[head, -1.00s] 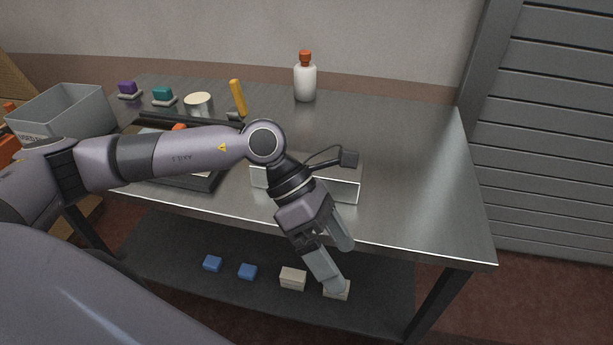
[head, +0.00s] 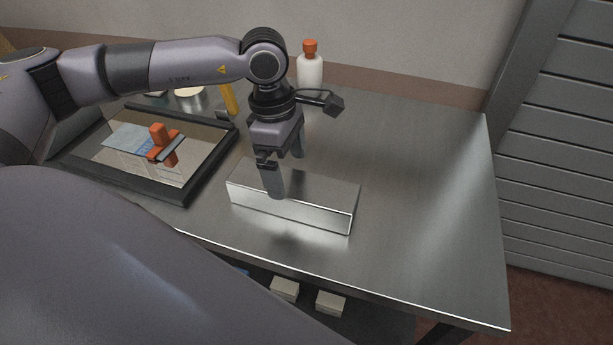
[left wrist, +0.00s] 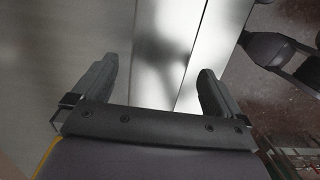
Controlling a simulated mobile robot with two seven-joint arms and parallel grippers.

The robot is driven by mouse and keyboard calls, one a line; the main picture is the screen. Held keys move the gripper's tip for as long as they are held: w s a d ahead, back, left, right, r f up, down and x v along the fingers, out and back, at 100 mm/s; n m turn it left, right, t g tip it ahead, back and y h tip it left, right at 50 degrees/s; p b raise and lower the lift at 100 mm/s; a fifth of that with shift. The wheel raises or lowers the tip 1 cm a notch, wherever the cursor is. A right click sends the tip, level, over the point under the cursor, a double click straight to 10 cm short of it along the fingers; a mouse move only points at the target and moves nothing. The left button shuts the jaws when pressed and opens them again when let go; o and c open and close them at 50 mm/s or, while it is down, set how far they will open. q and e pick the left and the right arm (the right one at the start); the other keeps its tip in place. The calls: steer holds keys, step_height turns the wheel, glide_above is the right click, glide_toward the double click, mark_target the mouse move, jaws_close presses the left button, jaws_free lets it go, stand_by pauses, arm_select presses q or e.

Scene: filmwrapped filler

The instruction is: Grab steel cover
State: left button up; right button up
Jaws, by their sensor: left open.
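The steel cover (head: 305,210) is a long, shiny metal box shape lying on the steel table (head: 420,215), near its front edge. My left gripper (head: 287,174) points down over the cover, open and empty. In the left wrist view the cover (left wrist: 180,60) runs between the two open fingers of the gripper (left wrist: 157,68). I cannot tell whether either finger touches it. My right gripper is not in view.
A black-framed tray (head: 190,190) holding an orange-handled tool (head: 160,143) lies left of the cover. A white bottle with an orange cap (head: 310,70) and a yellow handle (head: 229,99) stand behind. Pale blocks (head: 331,303) sit on the lower shelf. The table's right side is clear.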

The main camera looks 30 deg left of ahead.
mark_target(292, 182)
arm_select(q)
steer(key=shift+w+d+f, duration=0.1)
steer(key=shift+f, duration=0.45)
steer(key=f, duration=0.4)
steer(key=d+f, duration=0.1)
steer(key=f, duration=0.1)
steer(key=shift+p, duration=0.4)
steer(key=c, duration=1.2)
steer(key=shift+r, duration=0.15)
steer(key=shift+c, duration=0.4)
steer(key=shift+r, duration=0.1)
